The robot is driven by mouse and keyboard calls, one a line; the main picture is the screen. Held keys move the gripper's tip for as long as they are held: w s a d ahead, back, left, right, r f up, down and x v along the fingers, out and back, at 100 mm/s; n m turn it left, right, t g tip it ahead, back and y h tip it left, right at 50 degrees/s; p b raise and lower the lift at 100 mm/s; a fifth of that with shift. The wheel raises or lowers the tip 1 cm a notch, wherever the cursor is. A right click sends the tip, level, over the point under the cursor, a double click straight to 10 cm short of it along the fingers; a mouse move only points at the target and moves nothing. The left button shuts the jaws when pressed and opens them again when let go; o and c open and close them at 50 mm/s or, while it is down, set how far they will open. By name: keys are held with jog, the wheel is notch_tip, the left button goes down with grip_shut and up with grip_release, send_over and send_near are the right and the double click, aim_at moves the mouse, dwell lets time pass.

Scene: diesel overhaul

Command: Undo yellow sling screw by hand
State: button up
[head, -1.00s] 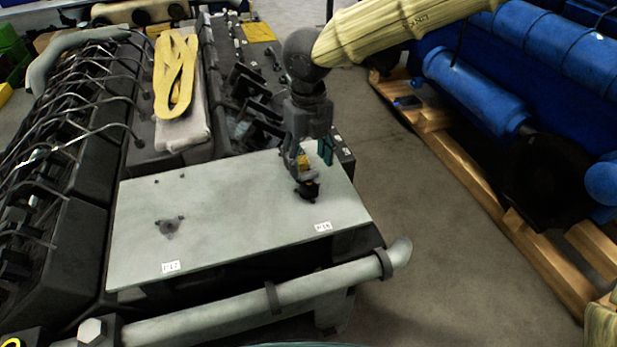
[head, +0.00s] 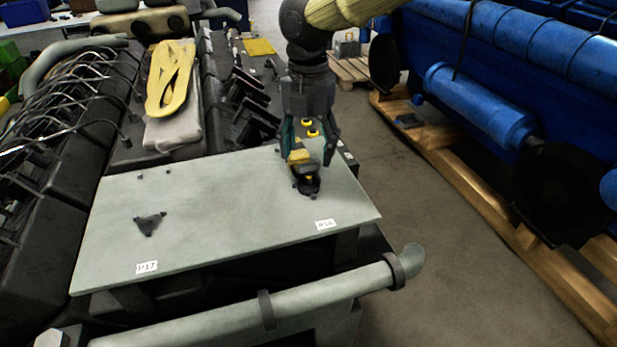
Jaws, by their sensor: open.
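A dark knob-like screw with yellow on it (head: 307,181) stands near the right rear part of the grey plate (head: 215,215), behind the right label. My gripper (head: 308,160) points down over it with its fingers apart, one on each side. A yellow piece shows between the fingers; I cannot tell whether it belongs to the screw. Whether the fingers touch the screw cannot be told. A yellow sling (head: 170,78) lies looped on a grey pad to the left, apart from the gripper.
A dark three-armed knob (head: 150,223) sits on the plate's left part. A grey pipe (head: 240,310) runs along the front. A blue engine (head: 500,80) on wooden beams stands right, across clear floor.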

aim_at(308, 163)
jog(key=shift+f+m+b, duration=0.25)
jog(key=shift+m+b, duration=0.65)
jog(key=shift+m, duration=0.1)
jog(key=shift+r+m+p, duration=0.35)
jog(key=shift+m+p, duration=0.1)
jog(key=shift+m, duration=0.05)
jog(key=m, duration=0.7)
jog(key=shift+f, duration=0.1)
jog(key=shift+m, duration=0.4)
jog(key=shift+f+b, duration=1)
jog(key=shift+f, duration=1.5)
grip_shut()
jog(key=shift+r, duration=0.1)
